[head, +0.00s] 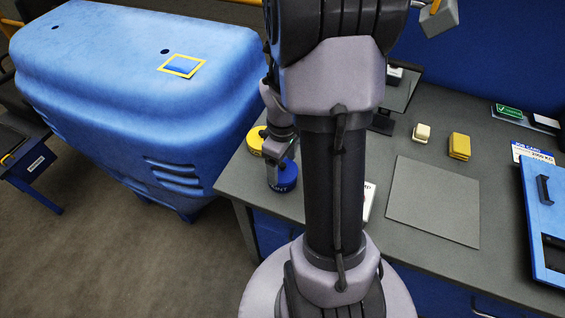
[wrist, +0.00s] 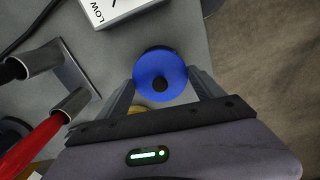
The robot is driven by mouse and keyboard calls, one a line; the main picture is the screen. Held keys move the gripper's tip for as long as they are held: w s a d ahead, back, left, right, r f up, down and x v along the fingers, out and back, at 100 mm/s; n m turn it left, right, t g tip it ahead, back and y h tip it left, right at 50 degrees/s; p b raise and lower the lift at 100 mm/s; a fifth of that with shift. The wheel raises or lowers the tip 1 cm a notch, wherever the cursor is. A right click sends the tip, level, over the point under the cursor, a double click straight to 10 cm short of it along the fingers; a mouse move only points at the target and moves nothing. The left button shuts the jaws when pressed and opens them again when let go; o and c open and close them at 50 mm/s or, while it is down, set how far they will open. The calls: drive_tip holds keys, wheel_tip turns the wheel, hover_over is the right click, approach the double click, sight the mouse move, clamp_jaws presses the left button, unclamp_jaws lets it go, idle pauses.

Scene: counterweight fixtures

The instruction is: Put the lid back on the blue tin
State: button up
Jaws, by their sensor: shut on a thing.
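The blue tin (head: 284,180) stands near the left edge of the grey bench, with part of a white label showing. My gripper (head: 275,165) is at its top.
A yellow round tin (head: 256,137) stands close behind the blue one. A grey mat (head: 435,200), a yellow block (head: 460,146) and a blue case (head: 545,215) lie to the right. A large blue housing (head: 120,80) stands left.

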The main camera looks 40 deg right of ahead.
drive_tip(key=o, duration=1.3)
drive_tip(key=shift+o, duration=0.2)
drive_tip(key=shift+r, duration=0.1)
wheel_tip(320, 180, up, 7)
drive_tip(key=p, duration=0.6)
clamp_jaws()
idle(0.4)
